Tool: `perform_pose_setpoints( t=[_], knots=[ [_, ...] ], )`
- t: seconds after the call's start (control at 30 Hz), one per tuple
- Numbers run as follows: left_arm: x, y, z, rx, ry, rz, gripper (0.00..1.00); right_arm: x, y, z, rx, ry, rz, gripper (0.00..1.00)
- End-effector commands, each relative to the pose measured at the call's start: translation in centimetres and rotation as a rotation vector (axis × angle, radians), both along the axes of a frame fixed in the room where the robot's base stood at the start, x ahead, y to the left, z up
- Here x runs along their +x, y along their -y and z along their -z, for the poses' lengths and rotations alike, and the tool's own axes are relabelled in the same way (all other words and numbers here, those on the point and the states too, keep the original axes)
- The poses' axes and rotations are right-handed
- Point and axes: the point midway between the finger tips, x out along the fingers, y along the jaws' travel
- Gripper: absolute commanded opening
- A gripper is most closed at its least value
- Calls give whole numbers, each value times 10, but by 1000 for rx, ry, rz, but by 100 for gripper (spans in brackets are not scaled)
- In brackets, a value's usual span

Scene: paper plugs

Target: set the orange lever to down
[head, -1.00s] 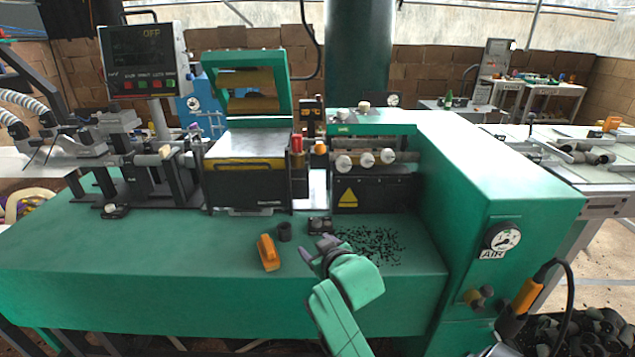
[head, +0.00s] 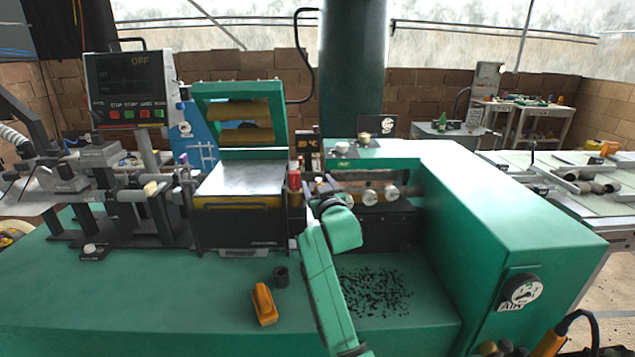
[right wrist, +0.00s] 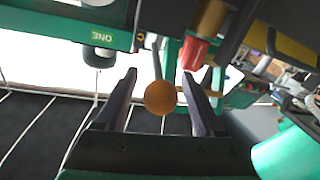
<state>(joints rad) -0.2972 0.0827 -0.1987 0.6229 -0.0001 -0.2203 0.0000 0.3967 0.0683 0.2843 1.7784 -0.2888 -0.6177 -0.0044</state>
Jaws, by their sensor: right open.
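The orange lever's round knob (right wrist: 160,97) sits on a thin dark stem in the right wrist view. It lies between the two spread fingers of my right gripper (right wrist: 168,77), with a gap on each side. In the head view my right gripper (head: 322,187) is up against the front of the green machine, just right of the red knob (head: 294,179), and it hides the lever. My left gripper is not in view.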

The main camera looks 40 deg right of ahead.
Motion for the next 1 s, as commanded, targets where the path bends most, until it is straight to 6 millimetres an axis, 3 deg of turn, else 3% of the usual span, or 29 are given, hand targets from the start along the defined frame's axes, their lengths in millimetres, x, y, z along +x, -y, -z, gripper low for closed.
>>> perform_pose_setpoints(
  t=[0.23,0.27,0.43,1.0],
  knots=[
    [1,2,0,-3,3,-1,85,2,1,1,0,-1,0,70],
    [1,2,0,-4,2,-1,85,2,1,1,0,-1,0,66],
    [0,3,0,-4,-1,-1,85,2,1,1,1,-1,-1,1],
    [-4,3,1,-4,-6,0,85,2,1,1,1,-2,-1,0]
  ],
)
